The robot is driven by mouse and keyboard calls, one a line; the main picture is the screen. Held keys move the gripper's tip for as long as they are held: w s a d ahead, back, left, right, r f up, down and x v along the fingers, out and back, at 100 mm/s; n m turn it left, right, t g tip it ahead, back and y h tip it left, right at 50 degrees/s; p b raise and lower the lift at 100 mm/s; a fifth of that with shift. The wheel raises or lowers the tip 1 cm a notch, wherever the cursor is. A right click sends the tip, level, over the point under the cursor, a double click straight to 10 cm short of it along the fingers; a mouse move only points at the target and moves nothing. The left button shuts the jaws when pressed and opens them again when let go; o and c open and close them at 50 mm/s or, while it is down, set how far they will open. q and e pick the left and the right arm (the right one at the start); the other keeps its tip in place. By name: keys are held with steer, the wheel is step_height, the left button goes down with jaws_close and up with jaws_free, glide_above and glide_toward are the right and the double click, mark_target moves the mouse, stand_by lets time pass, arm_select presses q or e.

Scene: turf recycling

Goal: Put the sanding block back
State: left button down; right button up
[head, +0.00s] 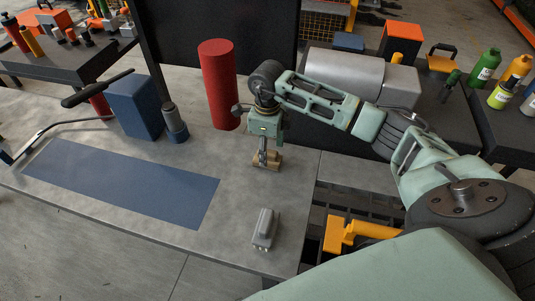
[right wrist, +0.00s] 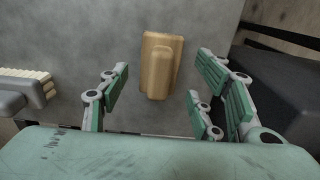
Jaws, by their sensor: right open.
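A tan block (head: 268,161), which looks like the sanding block, lies on the grey bench near its right edge. In the right wrist view the same tan block (right wrist: 160,66) lies lengthwise, with a raised, narrower grip along its top. My right gripper (head: 263,152) is above the block and seems to hide part of it in the head view. In the right wrist view the gripper (right wrist: 158,88) is open, its green-padded fingers apart on either side with visible gaps to the block. My left gripper is not in view.
A grey brush (head: 265,228) with pale bristles lies on the bench nearer the front; it also shows in the right wrist view (right wrist: 25,92). A flat blue mat (head: 120,183) covers the left. A red cylinder (head: 219,85), blue block (head: 135,106) and grey-blue canister (head: 174,124) stand behind.

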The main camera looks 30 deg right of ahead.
step_height(320, 180, up, 10)
steer(key=b, duration=0.1)
steer(key=shift+f+b, duration=0.15)
steer(key=shift+b, duration=0.25)
